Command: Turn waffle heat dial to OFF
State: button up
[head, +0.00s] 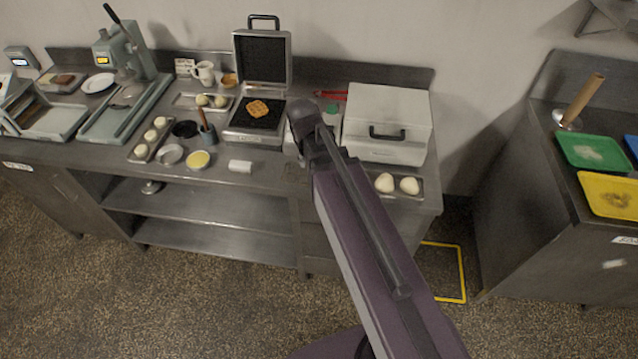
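The waffle maker (243,130) stands open on the steel counter, its lid (262,60) raised at the back. A browned waffle (258,108) lies on its dark lower plate. A small pale label (250,138) shows on its front. I cannot make out the heat dial or its setting. My arm reaches up from the bottom, and its dark end (304,118) is just right of the waffle maker, hiding part of the counter there. My gripper's fingers cannot be made out, so I cannot tell whether they are open or touching anything.
A closed grey box-shaped appliance (388,115) stands right of my arm, with dough balls (409,185) before it. A press (125,60) is further left.

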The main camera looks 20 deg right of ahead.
jog(key=s+f+g+y+b, duration=0.1)
jog(key=s, duration=0.6)
jog(key=shift+s+d+f, duration=0.15)
jog(key=shift+d+f, duration=0.1)
jog(key=shift+f, duration=0.15)
